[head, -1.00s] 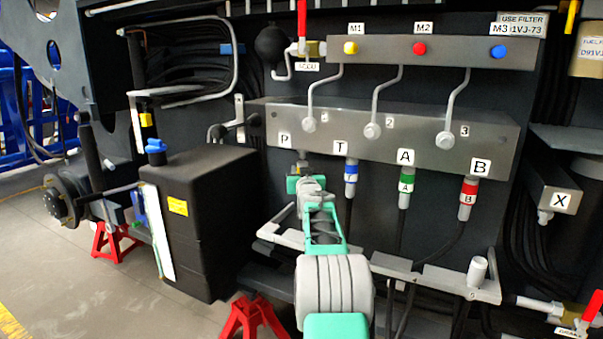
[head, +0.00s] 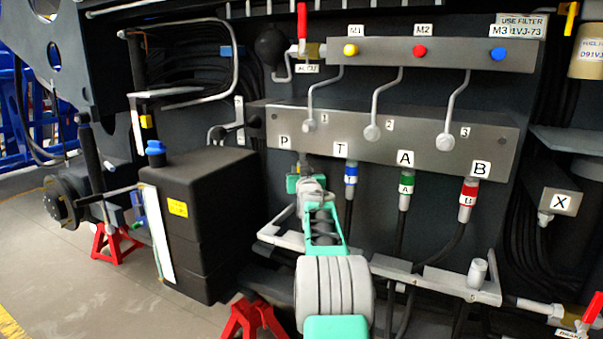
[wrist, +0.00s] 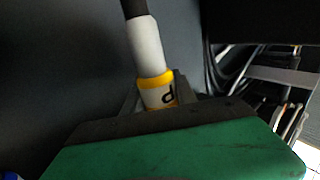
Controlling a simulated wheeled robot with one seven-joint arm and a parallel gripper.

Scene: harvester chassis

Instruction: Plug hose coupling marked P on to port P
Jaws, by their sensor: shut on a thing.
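The hose coupling marked P (wrist: 157,95) shows in the wrist view, with a white body, a yellow band and a black P. Its grey sleeve and dark hose run up out of the picture. My gripper (wrist: 158,103) is shut on the coupling. In the head view my gripper (head: 303,182) is just below the left end of the grey manifold block (head: 340,147), under the P label (head: 284,141). A short dark piece (head: 303,160) shows between the block and my gripper. My gripper and arm hide the coupling there, so I cannot tell whether it touches port P.
Couplings T (head: 351,174), A (head: 406,183) and B (head: 469,192) hang plugged under the block to the right. A grey bracket (head: 425,275) lies below them. A black tank (head: 205,215) stands close at left. Lever rods (head: 377,100) are above the block.

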